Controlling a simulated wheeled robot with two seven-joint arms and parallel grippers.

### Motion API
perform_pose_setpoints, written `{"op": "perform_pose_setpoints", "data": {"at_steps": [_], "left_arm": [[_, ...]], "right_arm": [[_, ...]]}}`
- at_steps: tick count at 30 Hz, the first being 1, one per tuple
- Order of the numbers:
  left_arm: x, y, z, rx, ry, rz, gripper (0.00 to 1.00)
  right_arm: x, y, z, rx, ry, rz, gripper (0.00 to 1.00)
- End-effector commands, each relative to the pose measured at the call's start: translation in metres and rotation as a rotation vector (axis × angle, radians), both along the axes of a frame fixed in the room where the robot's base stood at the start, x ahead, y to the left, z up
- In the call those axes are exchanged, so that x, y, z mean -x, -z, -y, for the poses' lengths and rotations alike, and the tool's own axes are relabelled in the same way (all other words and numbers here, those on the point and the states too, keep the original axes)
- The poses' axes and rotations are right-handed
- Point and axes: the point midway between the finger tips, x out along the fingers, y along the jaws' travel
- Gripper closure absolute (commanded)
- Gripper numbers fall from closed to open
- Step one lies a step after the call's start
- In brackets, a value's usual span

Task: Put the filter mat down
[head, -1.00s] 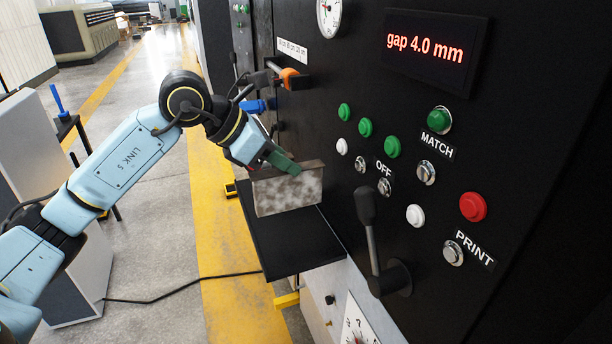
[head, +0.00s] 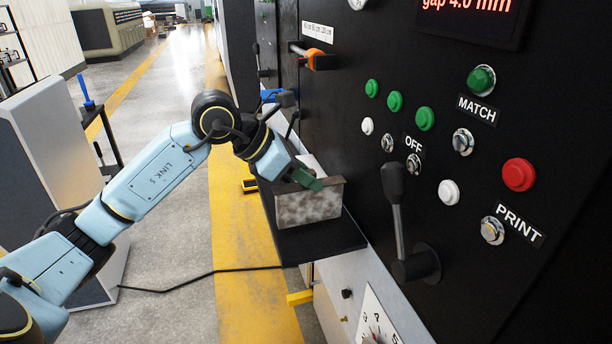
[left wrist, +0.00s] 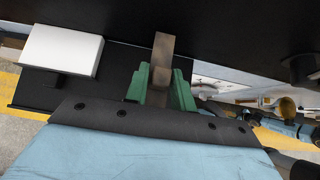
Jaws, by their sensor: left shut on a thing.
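The filter mat (head: 308,207) is a mottled grey-brown slab standing upright on edge over the black shelf (head: 320,240) at the machine's front. My left gripper (head: 303,181) has green fingers and is shut on the mat's upper edge. The left wrist view shows the mat (left wrist: 163,52) edge-on between the green fingers (left wrist: 161,82). I cannot tell whether its lower edge touches the shelf.
A white block (left wrist: 62,50) lies on the shelf behind the mat. A black lever (head: 397,215) sticks out of the button panel to the right. An orange-ended handle (head: 315,60) stands out farther back. The shelf's near part is bare.

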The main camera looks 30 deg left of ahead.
Motion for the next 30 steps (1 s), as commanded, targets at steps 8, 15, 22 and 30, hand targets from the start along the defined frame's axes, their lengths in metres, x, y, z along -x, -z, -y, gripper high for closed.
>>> {"op": "perform_pose_setpoints", "data": {"at_steps": [8,15,22,30], "left_arm": [[0.000,0.010,0.000,0.000,0.000,0.000,1.00],[0.000,0.008,0.000,0.001,0.001,0.000,0.53],[0.000,0.008,0.000,0.001,0.001,0.000,0.53],[0.008,-0.013,-0.010,-0.004,-0.004,0.002,0.53]], "right_arm": [[-0.001,0.010,0.000,0.000,0.000,0.001,0.64],[-0.001,0.009,0.000,0.000,0.000,0.001,0.64],[-0.001,0.008,0.000,0.000,0.000,0.002,0.64],[-0.001,-0.001,0.000,0.000,0.000,0.001,0.64]]}}
